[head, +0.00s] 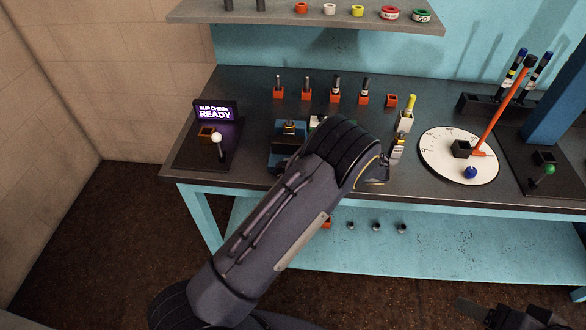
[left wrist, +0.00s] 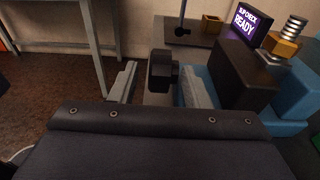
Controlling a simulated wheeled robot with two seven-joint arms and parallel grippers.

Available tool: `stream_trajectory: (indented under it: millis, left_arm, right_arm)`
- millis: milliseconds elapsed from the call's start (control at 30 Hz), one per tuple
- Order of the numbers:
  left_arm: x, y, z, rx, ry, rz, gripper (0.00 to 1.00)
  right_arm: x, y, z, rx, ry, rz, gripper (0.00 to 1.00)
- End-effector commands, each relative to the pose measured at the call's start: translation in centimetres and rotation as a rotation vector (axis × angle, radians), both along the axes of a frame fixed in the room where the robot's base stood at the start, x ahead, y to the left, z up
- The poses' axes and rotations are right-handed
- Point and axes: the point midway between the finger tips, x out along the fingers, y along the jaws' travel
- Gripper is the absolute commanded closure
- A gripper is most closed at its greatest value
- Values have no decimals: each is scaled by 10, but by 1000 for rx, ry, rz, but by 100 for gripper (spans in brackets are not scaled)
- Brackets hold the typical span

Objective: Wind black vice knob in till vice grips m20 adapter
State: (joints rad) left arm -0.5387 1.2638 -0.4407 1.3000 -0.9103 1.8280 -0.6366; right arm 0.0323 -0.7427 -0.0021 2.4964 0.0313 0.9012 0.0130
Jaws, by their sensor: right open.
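The blue vice (head: 283,158) stands near the bench's front edge, partly hidden by my left arm. The m20 adapter (left wrist: 285,45), with a brass hex and a ridged silver stud, sits upright at its dark jaws in the left wrist view and also shows in the head view (head: 290,127). The black vice knob (left wrist: 162,70) sticks out beside the vice. My left gripper (left wrist: 157,78) has its fingers apart, one on each side of the knob; contact is unclear. My forearm hides this gripper in the head view. My right gripper (head: 478,308) is open and empty, low at right.
A purple-lit slip check sign (head: 215,112) and white-knobbed lever (head: 217,140) stand left of the vice. Orange holders with fittings (head: 307,92) line the bench behind. A round dial (head: 445,165) with an orange pointer lies right. A shelf (head: 330,18) hangs above.

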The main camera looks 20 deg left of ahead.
Motion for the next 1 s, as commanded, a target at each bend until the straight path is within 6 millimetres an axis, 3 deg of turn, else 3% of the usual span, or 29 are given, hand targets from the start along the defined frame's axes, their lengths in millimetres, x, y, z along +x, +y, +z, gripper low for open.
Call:
stream_trajectory:
  millis: [267,700,1000]
  left_arm:
    - [1,-4,0,2,-2,0,57]
    - [21,-66,9,2,-3,-2,57]
    - [23,-74,11,0,0,0,57]
  right_arm:
    - [0,0,-2,0,0,0,36]
    - [0,0,-17,0,0,0,36]
    - [0,0,-17,0,0,0,36]
